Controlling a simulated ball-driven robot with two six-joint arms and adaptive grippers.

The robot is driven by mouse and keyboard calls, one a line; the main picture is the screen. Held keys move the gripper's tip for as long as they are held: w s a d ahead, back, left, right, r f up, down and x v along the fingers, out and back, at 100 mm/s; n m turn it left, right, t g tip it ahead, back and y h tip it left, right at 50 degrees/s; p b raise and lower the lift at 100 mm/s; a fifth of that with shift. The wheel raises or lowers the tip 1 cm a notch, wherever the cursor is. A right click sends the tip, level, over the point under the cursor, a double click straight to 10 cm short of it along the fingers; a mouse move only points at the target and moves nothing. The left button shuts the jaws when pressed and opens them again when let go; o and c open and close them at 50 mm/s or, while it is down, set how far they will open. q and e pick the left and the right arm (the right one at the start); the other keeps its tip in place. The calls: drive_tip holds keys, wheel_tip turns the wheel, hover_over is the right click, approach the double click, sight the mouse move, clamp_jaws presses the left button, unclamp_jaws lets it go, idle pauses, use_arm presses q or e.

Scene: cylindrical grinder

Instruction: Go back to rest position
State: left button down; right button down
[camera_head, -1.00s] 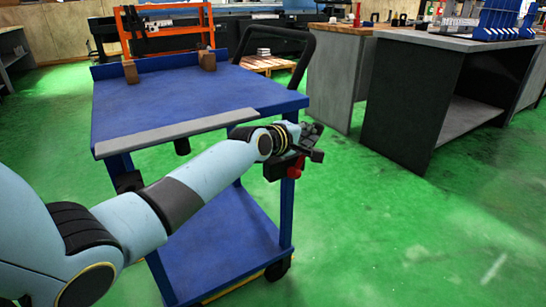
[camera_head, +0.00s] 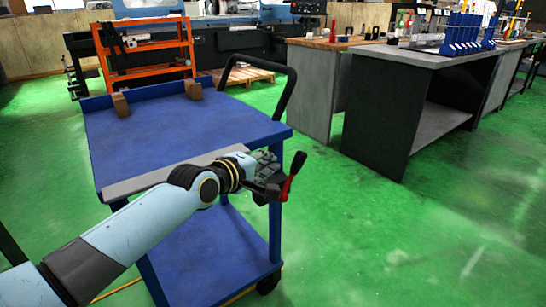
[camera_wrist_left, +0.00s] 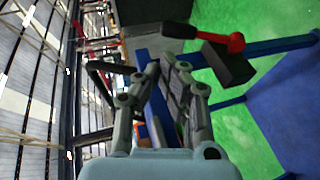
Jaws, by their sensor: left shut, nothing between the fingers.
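My left gripper (camera_head: 266,166) is at the end of the pale blue arm, by the near right corner of the blue cart (camera_head: 180,140). In the left wrist view its two grey fingers (camera_wrist_left: 161,66) lie close together, shut with nothing held. A lever with a red arm and black grip (camera_head: 291,177) stands next to the gripper, partly hidden by it. It also shows in the left wrist view (camera_wrist_left: 233,41), apart from the fingers, beside a black block (camera_wrist_left: 227,64). My right gripper is not in view.
An orange rack (camera_head: 148,70) stands behind. A grey-topped bench (camera_head: 420,58) stands to the right. The green floor at the front right is clear.

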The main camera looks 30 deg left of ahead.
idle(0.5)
use_arm(q)
drive_tip(key=s+f+m+g+y, duration=0.1)
drive_tip(key=s+f+g, duration=0.3)
drive_tip(key=s+f, duration=0.85)
drive_tip(key=s+f+m+g, duration=0.25)
drive_tip(key=s+f, duration=0.65)
drive_tip(key=f, duration=0.7)
drive_tip(key=s+f+m+g, duration=0.2)
drive_tip(key=s+f+m, duration=0.2)
drive_tip(key=s, duration=0.7)
drive_tip(key=s+f+m+g, duration=0.3)
drive_tip(key=s+f, duration=0.3)
drive_tip(key=s, duration=0.6)
drive_tip(key=s+f+m+g, duration=0.2)
drive_tip(key=s+f+m, duration=0.3)
drive_tip(key=s, duration=0.7)
drive_tip(key=shift+s+d+f+m+g+y, duration=0.2)
drive_tip(key=shift+d+m+g+y, duration=0.15)
drive_tip(key=shift+m, duration=0.2)
